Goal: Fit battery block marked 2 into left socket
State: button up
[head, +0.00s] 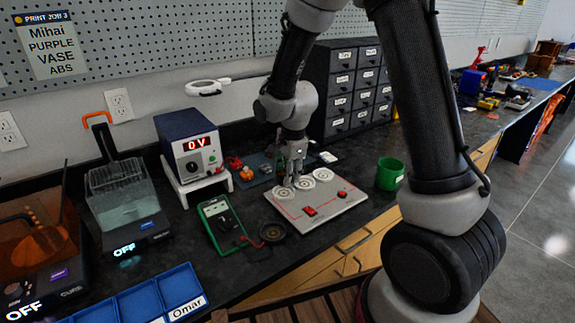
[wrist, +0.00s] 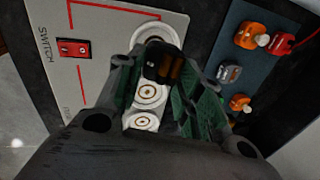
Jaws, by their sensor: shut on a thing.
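My gripper (head: 290,184) points down over the left end of a light circuit board (head: 335,206) on the bench. The middle socket (wrist: 150,93) and right socket (wrist: 141,121) appear empty. The left socket also shows in the head view (head: 281,194), partly beside the fingers.
The board carries red switches (head: 310,211). A blue mat with orange parts (head: 247,173) lies behind it. A green cup (head: 390,174) stands right, a green multimeter (head: 222,220) and a dark round part (head: 272,233) left. A power supply (head: 190,145) reads 0 V.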

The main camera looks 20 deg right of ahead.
jog(key=shift+f, duration=1.5)
jog(key=shift+f, duration=0.6)
jog(key=o, duration=0.7)
jog(key=shift+o, duration=0.2)
jog(key=shift+r, duration=0.15)
notch_tip(320, 180, up, 11)
jog(key=s, duration=0.2)
jog(key=shift+d+f, duration=0.2)
dwell(0.5)
